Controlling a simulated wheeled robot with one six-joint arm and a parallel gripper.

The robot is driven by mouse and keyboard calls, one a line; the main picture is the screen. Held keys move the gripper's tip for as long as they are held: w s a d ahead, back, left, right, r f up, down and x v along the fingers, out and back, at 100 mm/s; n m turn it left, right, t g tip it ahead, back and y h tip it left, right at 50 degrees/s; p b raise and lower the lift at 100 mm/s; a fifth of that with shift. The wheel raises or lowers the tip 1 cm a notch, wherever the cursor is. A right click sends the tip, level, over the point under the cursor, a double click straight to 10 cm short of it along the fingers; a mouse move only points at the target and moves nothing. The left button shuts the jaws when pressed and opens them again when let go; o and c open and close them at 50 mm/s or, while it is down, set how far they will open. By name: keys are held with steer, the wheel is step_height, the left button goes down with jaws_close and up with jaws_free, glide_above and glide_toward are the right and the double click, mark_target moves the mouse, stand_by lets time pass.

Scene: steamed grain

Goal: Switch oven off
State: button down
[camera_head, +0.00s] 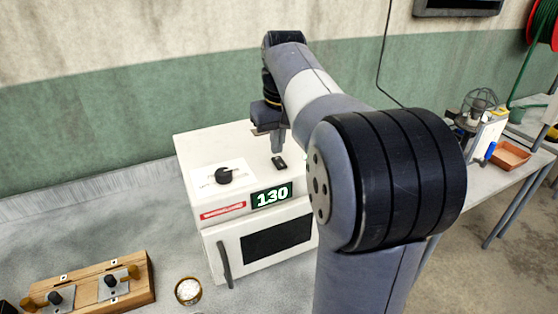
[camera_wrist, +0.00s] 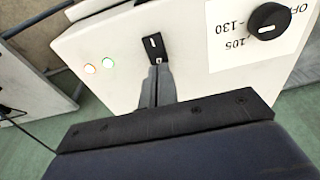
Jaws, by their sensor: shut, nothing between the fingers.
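The white oven (camera_head: 186,150) stands on the bench, with a dark window and a door handle in front. Its display (camera_head: 272,196) reads 130. On its top is a black rocker switch (camera_head: 279,163), which also shows in the wrist view (camera_wrist: 154,47). A black round knob (camera_head: 223,175) sits on a white label; the wrist view shows the knob (camera_wrist: 268,21) with OFF, 105 and 130 marks. My gripper (camera_head: 278,148) is shut and empty, pointing down just by the switch. In the wrist view its fingertips (camera_wrist: 158,68) are at the switch's near end; I cannot tell whether they touch it.
A wooden block with black knobs (camera_head: 95,285) and a small bowl of white grain (camera_head: 188,290) are at the lower left. Two small lamps (camera_wrist: 99,66) are on the oven top. A second table with an orange tray (camera_head: 509,155) stands at right.

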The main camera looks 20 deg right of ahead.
mark_target(277, 159)
steer(key=shift+f+b, duration=0.55)
steer(key=shift+f, duration=0.4)
stand_by(0.4)
step_height(277, 159, up, 7)
steer(key=p, duration=0.7)
stand_by(0.5)
step_height(277, 159, down, 7)
steer(key=b, duration=0.7)
steer(key=shift+r, duration=0.1)
